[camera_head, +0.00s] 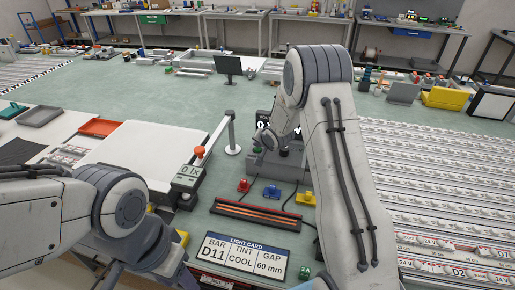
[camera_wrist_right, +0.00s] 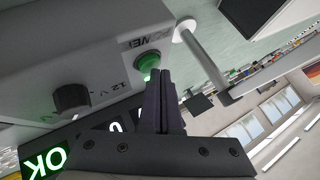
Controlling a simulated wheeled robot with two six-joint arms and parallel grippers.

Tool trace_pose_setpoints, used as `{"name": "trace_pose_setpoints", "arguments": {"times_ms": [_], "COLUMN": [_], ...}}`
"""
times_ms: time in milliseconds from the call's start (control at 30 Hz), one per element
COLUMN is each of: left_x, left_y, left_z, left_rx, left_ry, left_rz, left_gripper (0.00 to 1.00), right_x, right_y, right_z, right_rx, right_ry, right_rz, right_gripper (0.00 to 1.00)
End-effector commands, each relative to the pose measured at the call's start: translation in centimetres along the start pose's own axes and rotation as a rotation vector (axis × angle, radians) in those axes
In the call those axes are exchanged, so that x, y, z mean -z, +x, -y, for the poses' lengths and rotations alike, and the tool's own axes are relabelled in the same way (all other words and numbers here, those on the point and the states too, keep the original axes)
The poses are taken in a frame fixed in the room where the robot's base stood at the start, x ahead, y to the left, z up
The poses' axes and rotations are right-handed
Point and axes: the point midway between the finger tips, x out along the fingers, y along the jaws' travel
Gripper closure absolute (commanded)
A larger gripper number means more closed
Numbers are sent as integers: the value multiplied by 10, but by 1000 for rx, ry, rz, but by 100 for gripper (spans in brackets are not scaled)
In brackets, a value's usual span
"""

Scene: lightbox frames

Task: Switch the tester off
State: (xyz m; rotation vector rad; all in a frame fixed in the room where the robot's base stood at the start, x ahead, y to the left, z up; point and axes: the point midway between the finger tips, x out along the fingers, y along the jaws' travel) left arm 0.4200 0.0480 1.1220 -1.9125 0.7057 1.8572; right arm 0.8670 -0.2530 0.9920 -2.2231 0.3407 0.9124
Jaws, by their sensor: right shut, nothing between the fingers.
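The tester (camera_head: 270,165) is a grey box on the green table, partly hidden behind my right arm.
A post with an arm (camera_head: 232,135) stands left of the tester. Red, blue and yellow connectors (camera_head: 271,192) and a light bar (camera_head: 255,219) lie in front, with a light card (camera_head: 243,255) nearer. Trays of lamps (camera_head: 440,185) fill the right side.

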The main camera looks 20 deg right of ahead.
Motion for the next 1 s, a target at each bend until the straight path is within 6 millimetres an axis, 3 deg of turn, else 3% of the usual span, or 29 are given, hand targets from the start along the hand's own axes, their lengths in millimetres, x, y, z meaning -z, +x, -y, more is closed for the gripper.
{"name": "trace_pose_setpoints", "arguments": {"times_ms": [433, 1000], "left_x": [0, 0], "left_y": [2, -9], "left_z": [0, -1], "left_rx": [0, 0], "left_ry": [0, 0], "left_rz": [0, 0], "left_gripper": [50, 50], "right_x": [-4, 0], "right_y": [4, -2], "right_z": [-4, 0], "right_rx": [-1, -1], "right_ry": [0, 0], "right_rz": [2, 1], "right_gripper": [100, 100]}}
